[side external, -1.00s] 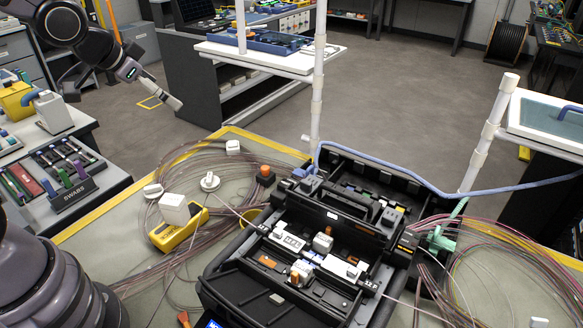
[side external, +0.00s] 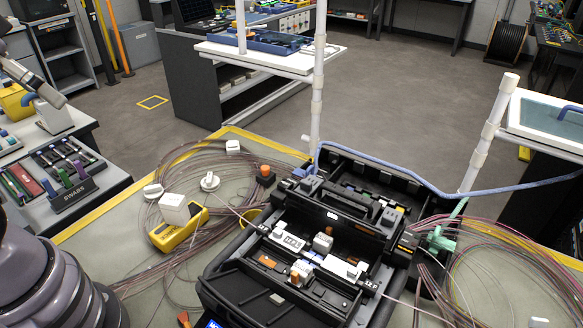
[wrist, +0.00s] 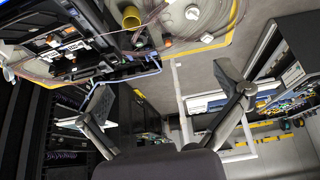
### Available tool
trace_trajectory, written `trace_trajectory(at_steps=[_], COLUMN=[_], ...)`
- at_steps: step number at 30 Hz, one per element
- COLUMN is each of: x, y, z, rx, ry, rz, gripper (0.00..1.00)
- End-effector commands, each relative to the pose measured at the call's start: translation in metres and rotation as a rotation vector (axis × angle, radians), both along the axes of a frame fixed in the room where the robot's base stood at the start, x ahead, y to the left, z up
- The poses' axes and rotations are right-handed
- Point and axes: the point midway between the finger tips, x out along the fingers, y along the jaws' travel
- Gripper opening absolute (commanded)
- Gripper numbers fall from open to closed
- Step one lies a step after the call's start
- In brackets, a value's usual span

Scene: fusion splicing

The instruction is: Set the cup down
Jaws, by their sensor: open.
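A yellow cup (side external: 251,216) stands on the bench mat beside the black splicing case, which hides part of it in the side external view. It also shows in the wrist view (wrist: 131,17), near the top edge. My gripper (wrist: 165,84) has its two fingers spread wide with nothing between them. In the side external view only part of my gripper (side external: 40,84) shows at the left edge, far from the cup and above the side bench.
The black case (side external: 215,290) fills the middle of the bench. Coiled fibres, a yellow tool (side external: 180,232) and white caps (side external: 210,181) lie around it. White posts (side external: 316,100) rise behind.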

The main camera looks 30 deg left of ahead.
Motion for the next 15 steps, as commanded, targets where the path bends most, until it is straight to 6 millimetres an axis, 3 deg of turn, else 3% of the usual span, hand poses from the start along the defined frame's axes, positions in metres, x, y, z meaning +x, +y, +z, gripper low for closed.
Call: trace_trajectory(at_steps=[5,8,11,15], x=[0.045,0.084,0.119,0.157], y=[-0.026,-0.050,-0.074,-0.101], z=[-0.015,-0.036,-0.065,-0.120], rx=[-0.072,-0.130,-0.167,-0.172], ry=[0.025,0.042,0.055,0.078], rz=[-0.064,-0.095,-0.103,-0.078], gripper=[0.98,0.98,0.98,0.98])
